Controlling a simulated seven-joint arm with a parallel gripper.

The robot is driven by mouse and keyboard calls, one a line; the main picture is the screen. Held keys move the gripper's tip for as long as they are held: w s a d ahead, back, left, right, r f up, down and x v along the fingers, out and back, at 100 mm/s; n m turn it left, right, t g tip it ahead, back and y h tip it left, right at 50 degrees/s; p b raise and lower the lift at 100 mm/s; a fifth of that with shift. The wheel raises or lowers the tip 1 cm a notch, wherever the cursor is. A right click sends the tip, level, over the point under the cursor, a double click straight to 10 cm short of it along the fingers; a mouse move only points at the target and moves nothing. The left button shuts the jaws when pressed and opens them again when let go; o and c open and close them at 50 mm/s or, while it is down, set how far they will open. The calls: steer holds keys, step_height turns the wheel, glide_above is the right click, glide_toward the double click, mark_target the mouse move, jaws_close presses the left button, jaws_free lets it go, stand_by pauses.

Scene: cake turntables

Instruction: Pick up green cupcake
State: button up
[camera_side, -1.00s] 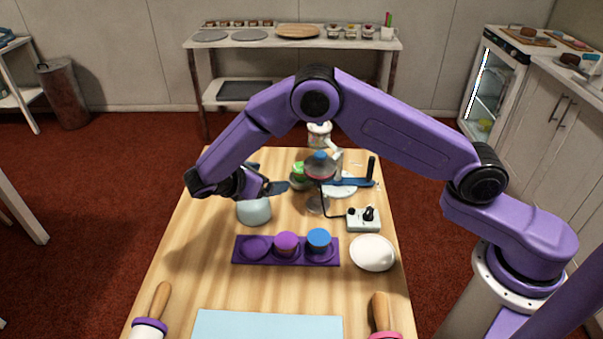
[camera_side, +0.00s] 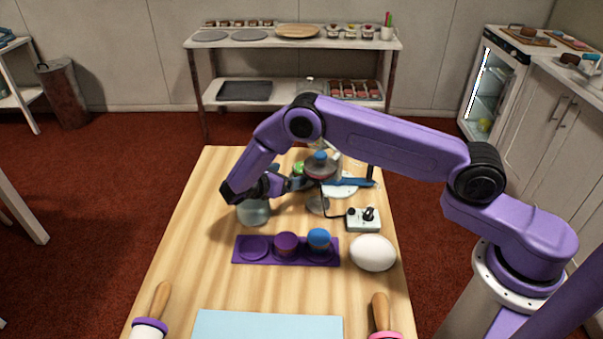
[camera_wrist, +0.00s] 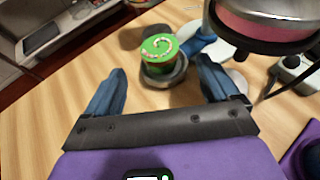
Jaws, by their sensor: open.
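In the side view only a bit of the green cupcake (camera_side: 299,167) shows, beside the turntable. My gripper (camera_wrist: 158,80) is open and empty, its two blue fingers spread to either side of the line to the cupcake, apart from it. In the side view my gripper (camera_side: 300,184) reaches from the left, low over the table, and partly hides the cupcake's holder.

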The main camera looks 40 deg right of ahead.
mark_target(298, 170)
steer(key=shift+x, duration=3.7)
steer(key=c, duration=1.2)
